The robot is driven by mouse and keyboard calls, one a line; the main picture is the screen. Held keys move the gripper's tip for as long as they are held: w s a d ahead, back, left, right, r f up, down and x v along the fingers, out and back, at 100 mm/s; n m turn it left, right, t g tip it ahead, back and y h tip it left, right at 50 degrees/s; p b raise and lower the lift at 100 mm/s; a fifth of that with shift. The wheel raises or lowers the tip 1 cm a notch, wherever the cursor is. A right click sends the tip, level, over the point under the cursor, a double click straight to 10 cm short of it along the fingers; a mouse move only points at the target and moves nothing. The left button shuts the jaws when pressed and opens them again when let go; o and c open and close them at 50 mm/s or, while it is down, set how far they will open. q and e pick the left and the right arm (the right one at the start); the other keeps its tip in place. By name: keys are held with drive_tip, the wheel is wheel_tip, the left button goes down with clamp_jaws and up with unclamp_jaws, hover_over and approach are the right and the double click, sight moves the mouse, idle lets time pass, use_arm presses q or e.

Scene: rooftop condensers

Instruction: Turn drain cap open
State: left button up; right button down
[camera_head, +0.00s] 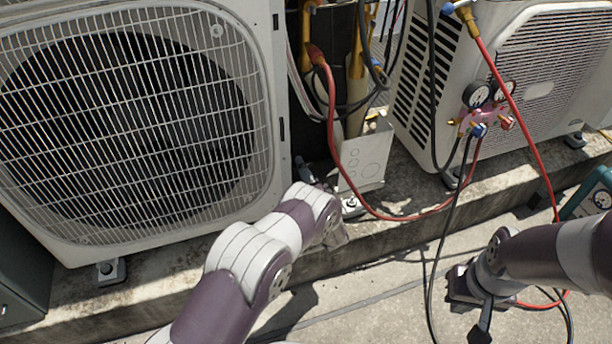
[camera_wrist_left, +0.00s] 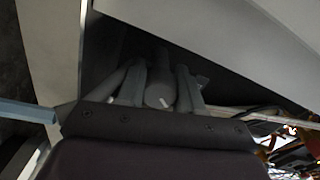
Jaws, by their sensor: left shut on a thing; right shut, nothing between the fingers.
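In the left wrist view, a grey rounded cylinder (camera_wrist_left: 160,92), which looks like the drain cap, sits in deep shadow under a pale panel. My left gripper (camera_wrist_left: 161,78) has one finger on each side of it and is shut on it. In the head view, my left arm reaches to the concrete ledge beside the left condenser (camera_head: 262,110); its own wrist hides the fingers and the cap there. How far the cap is turned cannot be told. My right gripper (camera_head: 466,288) is shut and empty, low over the roof floor at right.
A second condenser (camera_head: 555,75) stands at right, with a red gauge manifold (camera_head: 483,118) hung before it. A red hose (camera_head: 332,130) and black hoses loop down to the floor. A metal box (camera_head: 366,158) stands between the units. A teal device (camera_head: 590,195) is at far right.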

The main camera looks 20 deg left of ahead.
use_arm(q)
drive_tip(key=shift+s+f+m, duration=0.1)
drive_tip(key=shift+f+m, duration=0.05)
drive_tip(key=shift+m, duration=0.45)
drive_tip(key=o, duration=1)
drive_tip(key=shift+o, duration=0.2)
drive_tip(key=p+v, duration=0.6)
drive_tip(key=v, duration=0.6)
drive_tip(key=shift+s+d, duration=0.2)
drive_tip(key=shift+s, duration=0.05)
drive_tip(key=shift+w, duration=0.1)
